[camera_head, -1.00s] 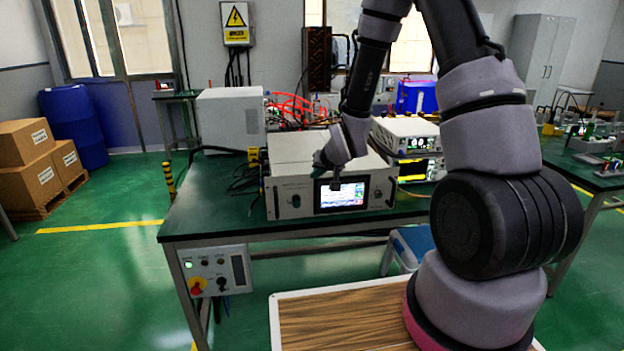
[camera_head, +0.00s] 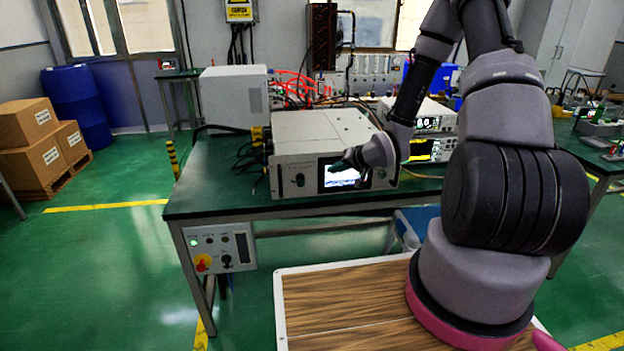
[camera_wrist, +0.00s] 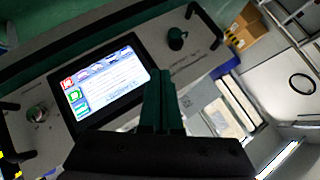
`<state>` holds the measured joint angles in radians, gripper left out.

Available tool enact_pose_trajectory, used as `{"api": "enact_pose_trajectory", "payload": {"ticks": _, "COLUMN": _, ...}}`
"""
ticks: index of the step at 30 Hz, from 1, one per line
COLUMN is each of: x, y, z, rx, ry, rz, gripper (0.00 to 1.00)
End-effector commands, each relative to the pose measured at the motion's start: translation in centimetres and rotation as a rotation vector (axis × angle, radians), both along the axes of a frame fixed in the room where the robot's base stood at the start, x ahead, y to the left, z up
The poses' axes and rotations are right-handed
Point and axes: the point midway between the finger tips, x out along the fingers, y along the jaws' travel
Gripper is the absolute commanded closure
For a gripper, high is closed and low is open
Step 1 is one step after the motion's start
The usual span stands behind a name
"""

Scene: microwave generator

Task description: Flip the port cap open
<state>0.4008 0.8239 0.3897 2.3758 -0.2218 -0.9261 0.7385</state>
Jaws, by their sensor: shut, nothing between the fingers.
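The grey generator (camera_head: 322,132) sits on the green bench, its front panel facing me. A lit screen (camera_head: 341,175) is mid-panel and also shows in the wrist view (camera_wrist: 105,82). A round metallic fitting (camera_wrist: 37,113), likely the port with its cap, is at the lower left of the wrist view. Whether its cap is closed is too small to tell. A dark knob (camera_wrist: 177,38) is on the screen's other side. My gripper (camera_head: 345,160) points left in front of the screen's upper part. Its fingers (camera_wrist: 160,78) are shut and empty, apart from the fitting.
Black handles (camera_wrist: 205,25) stand out from the panel ends. Instruments (camera_head: 425,117) are stacked right of the generator, and a white cabinet (camera_head: 233,97) stands behind left. A control box (camera_head: 220,248) hangs on the bench front. Bench (camera_head: 235,197) left of the generator is mostly clear.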

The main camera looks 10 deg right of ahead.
Motion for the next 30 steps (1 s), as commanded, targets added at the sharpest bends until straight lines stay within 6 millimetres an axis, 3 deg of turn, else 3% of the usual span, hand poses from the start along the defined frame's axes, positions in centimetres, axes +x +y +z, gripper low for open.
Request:
{"api": "enact_pose_trajectory", "payload": {"ticks": 3, "x": -0.2, "y": -1.4, "z": -0.8, "rx": 0.132, "ry": -0.001, "rz": -0.014, "gripper": 1.0}}
{"api": "enact_pose_trajectory", "payload": {"ticks": 12, "x": -0.7, "y": -2.5, "z": -0.6, "rx": 0.325, "ry": -0.028, "rz": -0.015, "gripper": 1.0}}
{"api": "enact_pose_trajectory", "payload": {"ticks": 25, "x": -0.7, "y": -2.5, "z": -0.6, "rx": 0.339, "ry": -0.031, "rz": -0.013, "gripper": 1.0}}
{"api": "enact_pose_trajectory", "payload": {"ticks": 30, "x": 0.2, "y": -1.6, "z": -1.1, "rx": 0.339, "ry": -0.031, "rz": -0.011, "gripper": 1.0}}
